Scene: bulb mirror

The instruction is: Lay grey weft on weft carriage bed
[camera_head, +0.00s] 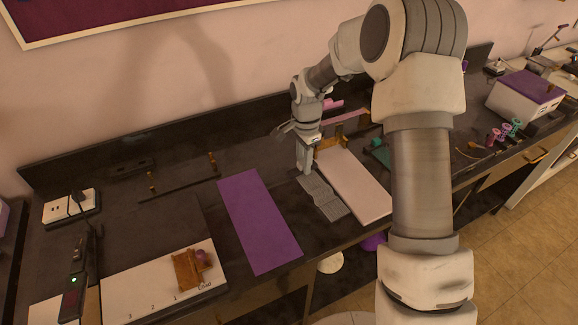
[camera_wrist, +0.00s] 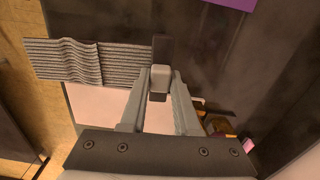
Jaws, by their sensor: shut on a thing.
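The grey weft (camera_head: 323,198) is a ribbed grey strip, seen in the head view between the purple panel and a long pale board (camera_head: 357,188). I cannot tell for sure whether this board is the weft carriage bed. My gripper (camera_head: 304,171) points down at the weft's far end. In the wrist view, the weft (camera_wrist: 92,63) stretches left from my gripper (camera_wrist: 158,80), with a wavy part toward its free end. The fingers are shut on a small block at its dark end piece. The pale board (camera_wrist: 100,105) shows beside and partly behind the weft.
A purple panel (camera_head: 258,220) lies left of the weft on the dark counter. A wooden piece (camera_head: 328,143) stands at the pale board's far end. A white numbered board (camera_head: 150,288) is at front left. Several spools (camera_head: 508,131) and a purple-topped box (camera_head: 527,93) are at right.

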